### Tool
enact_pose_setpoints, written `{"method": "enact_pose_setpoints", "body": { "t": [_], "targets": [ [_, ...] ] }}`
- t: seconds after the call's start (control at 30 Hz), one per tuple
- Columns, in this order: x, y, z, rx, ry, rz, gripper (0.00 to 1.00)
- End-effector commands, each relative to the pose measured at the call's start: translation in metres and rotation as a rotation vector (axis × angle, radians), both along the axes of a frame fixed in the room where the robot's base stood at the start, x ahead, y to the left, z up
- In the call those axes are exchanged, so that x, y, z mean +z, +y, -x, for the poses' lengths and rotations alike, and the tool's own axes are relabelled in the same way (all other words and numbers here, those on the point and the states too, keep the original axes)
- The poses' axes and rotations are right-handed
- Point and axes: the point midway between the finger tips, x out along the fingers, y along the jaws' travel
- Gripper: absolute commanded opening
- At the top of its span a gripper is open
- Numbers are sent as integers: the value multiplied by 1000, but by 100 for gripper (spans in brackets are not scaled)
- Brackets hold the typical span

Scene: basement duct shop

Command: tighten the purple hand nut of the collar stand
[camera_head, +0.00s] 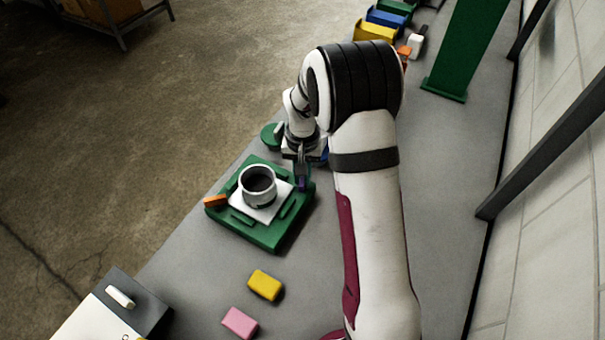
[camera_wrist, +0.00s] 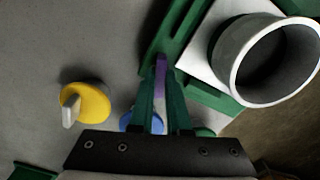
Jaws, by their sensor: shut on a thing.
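The green collar stand (camera_head: 263,235) sits on the grey bench with a white plate and a white ring collar (camera_head: 257,184) on top. The collar also shows at the right of the wrist view (camera_wrist: 240,65). The purple hand nut (camera_head: 302,185) is at the stand's right side, mostly covered by my gripper. In the wrist view the purple nut (camera_wrist: 161,66) shows as a narrow strip between the fingertips. My gripper (camera_wrist: 160,85) is shut on it; in the head view my gripper (camera_head: 301,176) comes down beside the stand. The nut's thread is hidden.
An orange piece (camera_head: 216,201) is at the stand's left corner. A yellow block (camera_head: 265,285) and a pink block (camera_head: 240,323) lie nearer. A yellow disc with a white lever (camera_wrist: 85,103) and a blue part (camera_wrist: 130,121) are near my gripper. Coloured bins (camera_head: 375,28) stand farther back.

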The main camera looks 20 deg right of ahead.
Motion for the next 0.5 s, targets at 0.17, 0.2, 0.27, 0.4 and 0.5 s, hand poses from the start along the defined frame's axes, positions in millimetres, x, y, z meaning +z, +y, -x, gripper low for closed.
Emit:
{"method": "enact_pose_setpoints", "body": {
  "t": [0.17, 0.2, 0.27, 0.4, 0.5],
  "targets": [
    [1, 0, 0, -166, 0, -1, 0],
    [1, 0, 0, -204, 0, -1, 0],
    [1, 0, 0, -261, 0, -1, 0],
    [1, 0, 0, -394, 0, -1, 0],
    [1, 0, 0, -489, 0, -1, 0]
  ]
}}
